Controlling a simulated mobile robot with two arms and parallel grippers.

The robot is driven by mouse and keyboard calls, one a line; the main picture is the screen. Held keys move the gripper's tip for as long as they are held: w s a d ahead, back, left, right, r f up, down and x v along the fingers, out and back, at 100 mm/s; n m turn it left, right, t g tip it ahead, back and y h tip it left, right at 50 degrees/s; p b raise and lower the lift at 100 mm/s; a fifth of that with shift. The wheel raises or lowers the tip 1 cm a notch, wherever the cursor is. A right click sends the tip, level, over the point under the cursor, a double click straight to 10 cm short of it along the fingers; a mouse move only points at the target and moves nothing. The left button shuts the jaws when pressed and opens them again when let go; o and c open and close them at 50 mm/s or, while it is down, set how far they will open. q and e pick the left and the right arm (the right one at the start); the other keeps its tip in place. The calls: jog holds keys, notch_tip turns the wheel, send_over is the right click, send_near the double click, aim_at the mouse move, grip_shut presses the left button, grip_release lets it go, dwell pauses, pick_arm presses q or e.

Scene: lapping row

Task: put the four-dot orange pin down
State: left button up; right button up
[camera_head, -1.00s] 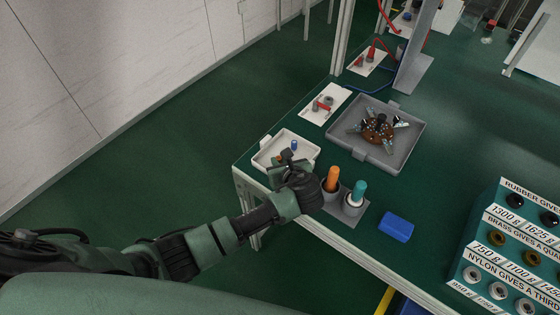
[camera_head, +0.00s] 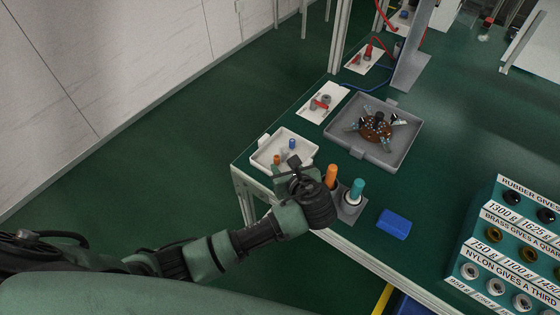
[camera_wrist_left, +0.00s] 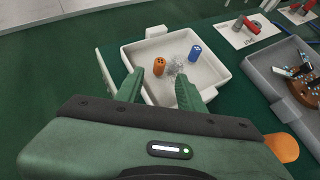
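The orange pin (camera_wrist_left: 159,66) stands in the white tray (camera_wrist_left: 213,85), with dark dots on its side too small to count. In the head view the orange pin (camera_head: 277,159) is near the front left of the tray (camera_head: 262,152). A blue pin (camera_wrist_left: 195,52) stands to its right, apart from it. My left gripper (camera_wrist_left: 158,88) is open, its two green fingers spread at the near side of the tray with nothing between them touching the pin. In the head view my left gripper (camera_head: 288,172) is at the tray's front edge. My right gripper is not in view.
A pale, speckled patch (camera_wrist_left: 177,66) lies between the pins. An orange-handled tool (camera_head: 331,176) and a teal-handled one (camera_head: 357,188) stand right of my gripper. A grey tray (camera_head: 401,145) with a brown part is behind. A blue block (camera_head: 394,224) lies right.

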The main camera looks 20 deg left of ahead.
pick_arm(q)
jog(key=v, duration=0.5)
dwell(0.4)
